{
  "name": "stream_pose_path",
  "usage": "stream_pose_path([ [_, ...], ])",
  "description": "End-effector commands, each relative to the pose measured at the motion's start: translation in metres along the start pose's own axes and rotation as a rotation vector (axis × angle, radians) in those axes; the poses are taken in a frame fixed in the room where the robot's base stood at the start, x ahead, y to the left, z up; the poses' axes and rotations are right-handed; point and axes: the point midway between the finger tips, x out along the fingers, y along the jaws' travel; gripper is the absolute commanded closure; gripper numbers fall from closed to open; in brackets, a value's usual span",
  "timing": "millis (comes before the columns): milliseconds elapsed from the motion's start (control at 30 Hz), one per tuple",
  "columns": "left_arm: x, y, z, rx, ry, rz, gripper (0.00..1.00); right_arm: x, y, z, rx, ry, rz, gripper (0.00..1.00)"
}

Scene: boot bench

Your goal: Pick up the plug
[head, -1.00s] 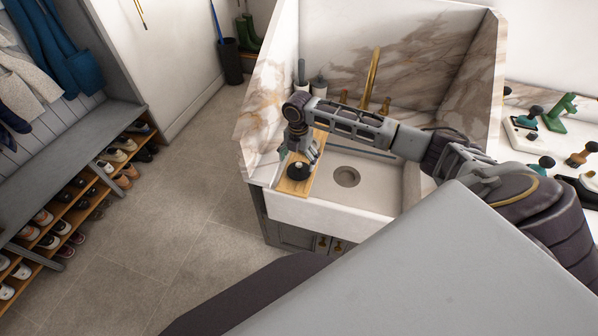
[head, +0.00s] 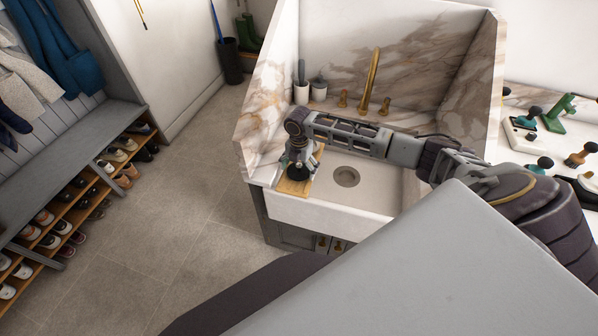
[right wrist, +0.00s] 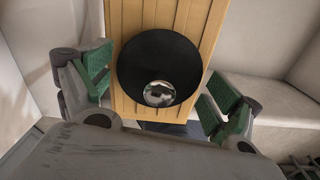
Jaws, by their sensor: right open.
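The plug (head: 298,172) is a round black disc with a shiny metal knob. It rests on a slatted wooden board (head: 293,187) at the left side of the sink. In the right wrist view the plug (right wrist: 160,66) lies on the board (right wrist: 128,15), with its knob toward my gripper. My right gripper (head: 301,160) is just above the plug, pointing down. In the right wrist view its green-padded fingers (right wrist: 155,88) are spread wide on either side of the plug, apart from it, with nothing between them held. My left gripper is not in view.
The white sink (head: 330,209) with its drain (head: 346,176) is right of the board. The marble splashback (head: 262,110) rises close at left. Brushes (head: 545,125) stand on the right counter.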

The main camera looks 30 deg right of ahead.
Motion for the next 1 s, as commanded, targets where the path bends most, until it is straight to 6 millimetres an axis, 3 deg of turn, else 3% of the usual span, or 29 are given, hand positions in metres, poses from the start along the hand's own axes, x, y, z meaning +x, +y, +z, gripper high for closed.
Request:
stream_pose_path([
  [367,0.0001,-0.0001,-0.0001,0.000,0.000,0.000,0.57,-0.0002,0.0002,-0.0001,0.000,0.000,0.000,0.09],
  [633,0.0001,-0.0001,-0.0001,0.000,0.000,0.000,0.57,-0.0004,0.0002,-0.0001,0.000,0.000,0.000,0.41],
  [1000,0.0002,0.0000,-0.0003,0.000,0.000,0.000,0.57,-0.0038,0.0006,0.0001,0.000,-0.001,0.002,0.43],
])
